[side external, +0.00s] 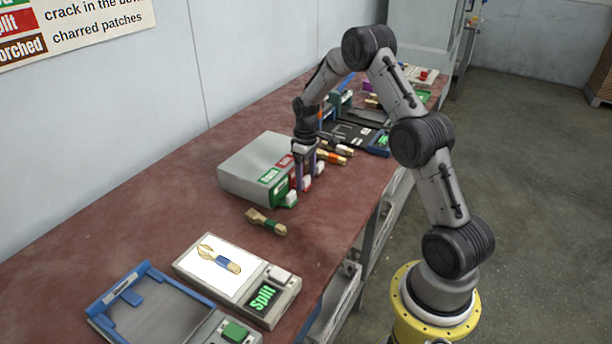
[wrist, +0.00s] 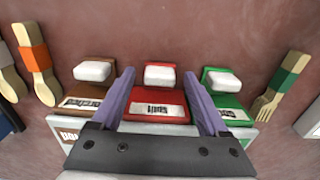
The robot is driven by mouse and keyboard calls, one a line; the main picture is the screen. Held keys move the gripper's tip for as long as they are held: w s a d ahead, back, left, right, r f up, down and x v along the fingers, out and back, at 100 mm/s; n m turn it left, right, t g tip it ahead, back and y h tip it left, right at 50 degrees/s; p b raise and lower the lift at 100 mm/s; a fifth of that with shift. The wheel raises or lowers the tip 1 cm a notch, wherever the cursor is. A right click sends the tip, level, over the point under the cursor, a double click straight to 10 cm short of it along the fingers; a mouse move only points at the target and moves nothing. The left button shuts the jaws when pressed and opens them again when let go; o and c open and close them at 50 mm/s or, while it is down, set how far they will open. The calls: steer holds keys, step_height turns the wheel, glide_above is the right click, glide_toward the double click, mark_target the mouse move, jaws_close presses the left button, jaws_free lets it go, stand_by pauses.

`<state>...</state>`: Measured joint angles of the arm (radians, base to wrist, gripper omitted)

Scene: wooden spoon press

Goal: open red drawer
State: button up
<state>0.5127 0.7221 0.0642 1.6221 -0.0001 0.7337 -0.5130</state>
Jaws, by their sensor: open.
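The grey drawer unit (side external: 245,165) stands on the workbench with its drawers facing right in the side view. In the wrist view the red drawer (wrist: 157,105) is in the middle, with a white handle (wrist: 159,75). Its front looks about level with its two neighbours. My gripper (wrist: 159,74) is open, with one purple finger on each side of the red drawer's handle. Small gaps show between the fingers and the handle. In the side view my gripper (side external: 304,168) hangs down in front of the unit and partly hides the red drawer.
A brown drawer (wrist: 93,97) is left of the red one and a green drawer (wrist: 226,97) right, both close to my fingers. A green-banded wooden fork (wrist: 280,88) and an orange-banded utensil (wrist: 37,67) lie beside.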

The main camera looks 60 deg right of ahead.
jaws_close()
steer(key=shift+r, duration=0.1)
stand_by(1.2)
